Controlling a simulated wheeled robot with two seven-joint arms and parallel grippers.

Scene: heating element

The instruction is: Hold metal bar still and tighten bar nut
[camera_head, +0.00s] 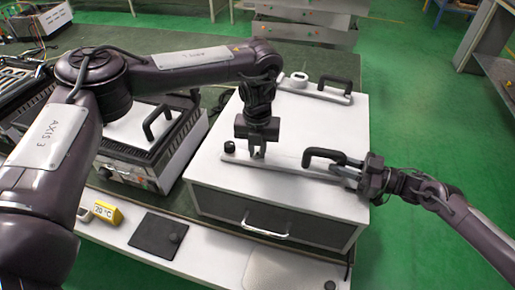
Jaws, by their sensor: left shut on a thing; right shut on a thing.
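A metal bar (290,166) lies along the front of the top of a white box (305,130). A black bar nut (229,147) stands at the bar's left end. My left gripper (258,153) points down from above and is shut on the bar, a little right of that nut. My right gripper (345,174) comes in from the right and is shut at the bar's right end, beside a black handle (325,155). What it grips, seemingly the nut at that end, is hidden by its fingers.
A second bar (315,92) with a black handle (335,82) lies at the back of the box. A grill-like appliance (140,130) stands to the left. A black plate (160,235) and a yellow temperature display (106,212) are on the front bench. Green floor is open at the right.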

